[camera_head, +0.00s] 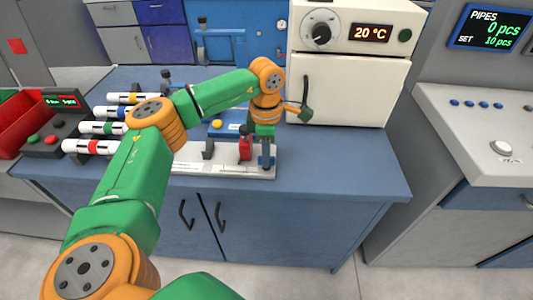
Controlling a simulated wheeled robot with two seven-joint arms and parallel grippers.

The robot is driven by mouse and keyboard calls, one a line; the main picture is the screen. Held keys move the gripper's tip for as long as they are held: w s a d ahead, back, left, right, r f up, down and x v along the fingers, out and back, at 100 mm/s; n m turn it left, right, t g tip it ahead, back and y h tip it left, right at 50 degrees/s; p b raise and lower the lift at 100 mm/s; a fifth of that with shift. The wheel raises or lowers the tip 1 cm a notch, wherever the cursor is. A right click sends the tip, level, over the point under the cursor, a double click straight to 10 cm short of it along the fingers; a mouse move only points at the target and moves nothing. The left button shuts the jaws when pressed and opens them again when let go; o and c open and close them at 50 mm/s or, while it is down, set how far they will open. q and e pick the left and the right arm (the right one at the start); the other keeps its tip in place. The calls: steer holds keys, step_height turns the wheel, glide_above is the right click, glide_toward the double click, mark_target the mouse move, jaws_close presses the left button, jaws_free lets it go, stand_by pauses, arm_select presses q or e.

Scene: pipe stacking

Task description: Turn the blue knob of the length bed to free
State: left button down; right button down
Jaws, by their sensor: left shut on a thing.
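The length bed (225,168) is a pale flat fixture at the front of the blue bench, with a red block (245,149) and a dark upright post (208,149) on it. The blue knob (267,162) is at its right end and is partly covered from above. My left gripper (266,150) points down over that end, with its fingers shut on the blue knob. The finger contact is small and partly hidden. The knob's setting cannot be read. My right gripper is not in view.
A white oven (345,88) reading 20 °C stands behind to the right. Several white pipes with coloured bands (92,147) lie at the left, beside a dark control box (55,135) and a red bin (20,122). The bench top (350,165) right of the bed is clear.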

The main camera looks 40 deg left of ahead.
arm_select(q)
steer(key=shift+n, duration=0.3)
steer(key=n+p, duration=0.1)
steer(key=n, duration=0.2)
steer(key=shift+n, duration=0.3)
steer(key=n+p, duration=0.1)
steer(key=n, duration=0.3)
steer(key=shift+n+p, duration=0.3)
steer(key=shift+p, duration=0.05)
steer(key=n+p, duration=0.1)
steer(key=n, duration=0.3)
steer(key=shift+n, duration=0.3)
steer(key=shift+n+p, duration=0.75)
steer(key=shift+n, duration=1.45)
steer(key=c, duration=0.9)
jaws_free()
steer(key=shift+o, duration=0.2)
